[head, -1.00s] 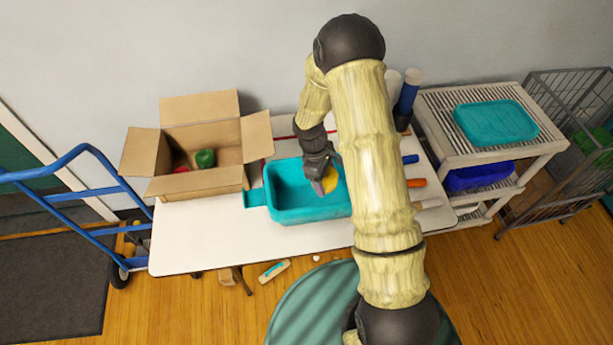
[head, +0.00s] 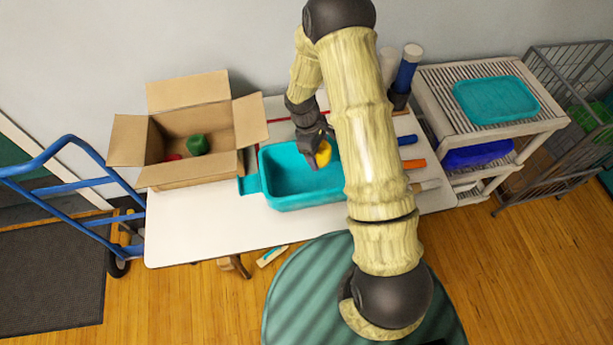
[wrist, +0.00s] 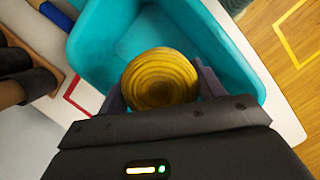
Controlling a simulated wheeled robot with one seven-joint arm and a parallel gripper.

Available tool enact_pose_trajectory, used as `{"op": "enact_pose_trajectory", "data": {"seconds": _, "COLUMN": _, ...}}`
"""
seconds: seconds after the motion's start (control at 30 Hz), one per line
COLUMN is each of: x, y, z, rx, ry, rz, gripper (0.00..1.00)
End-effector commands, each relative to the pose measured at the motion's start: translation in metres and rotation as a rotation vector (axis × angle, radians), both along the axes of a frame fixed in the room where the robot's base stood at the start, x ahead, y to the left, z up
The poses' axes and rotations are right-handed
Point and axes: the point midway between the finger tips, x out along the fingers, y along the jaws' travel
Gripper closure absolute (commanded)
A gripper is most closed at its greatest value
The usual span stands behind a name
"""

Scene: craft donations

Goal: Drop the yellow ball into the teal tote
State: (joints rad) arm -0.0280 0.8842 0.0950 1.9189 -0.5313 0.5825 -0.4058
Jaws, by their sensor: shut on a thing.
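The yellow ball (head: 323,154) is between the fingers of my gripper (head: 318,157), which is shut on it. In the wrist view the ball (wrist: 160,79) looks round and ridged, with my gripper's fingers (wrist: 160,88) at its two sides. The teal tote (head: 292,202) stands on the white table, open at the top. In the head view the ball shows over the right part of the tote. In the wrist view the tote (wrist: 82,58) lies beyond and below the ball. My arm hides the tote's right end in the head view.
A cardboard box (head: 203,181) with a green thing (head: 197,144) and a red thing (head: 173,157) stands left of the tote on the white table (head: 205,235). Blue and orange items lie to the right. A slatted shelf (head: 460,110) stands further right, a blue hand truck (head: 75,155) left.

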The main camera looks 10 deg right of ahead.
Motion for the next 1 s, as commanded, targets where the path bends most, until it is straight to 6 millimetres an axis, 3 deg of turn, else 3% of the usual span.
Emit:
{"op": "enact_pose_trajectory", "data": {"seconds": 0.1, "x": 0.0, "y": 0.0, "z": -0.019, "rx": -0.001, "ry": 0.001, "rz": 0.0, "gripper": 0.55}}
{"op": "enact_pose_trajectory", "data": {"seconds": 0.33, "x": 0.0, "y": 0.0, "z": -0.043, "rx": 0.0, "ry": 0.0, "rz": 0.001, "gripper": 0.55}}
{"op": "enact_pose_trajectory", "data": {"seconds": 0.77, "x": 0.0, "y": 0.0, "z": -0.047, "rx": 0.0, "ry": 0.0, "rz": 0.0, "gripper": 0.55}}
{"op": "enact_pose_trajectory", "data": {"seconds": 0.8, "x": 0.0, "y": 0.0, "z": -0.047, "rx": 0.0, "ry": 0.0, "rz": 0.0, "gripper": 0.25}}
{"op": "enact_pose_trajectory", "data": {"seconds": 0.9, "x": 0.0, "y": 0.0, "z": -0.047, "rx": 0.0, "ry": 0.0, "rz": 0.0, "gripper": 0.07}}
{"op": "enact_pose_trajectory", "data": {"seconds": 1.0, "x": 0.0, "y": 0.0, "z": -0.047, "rx": 0.0, "ry": 0.0, "rz": 0.0, "gripper": 0.07}}
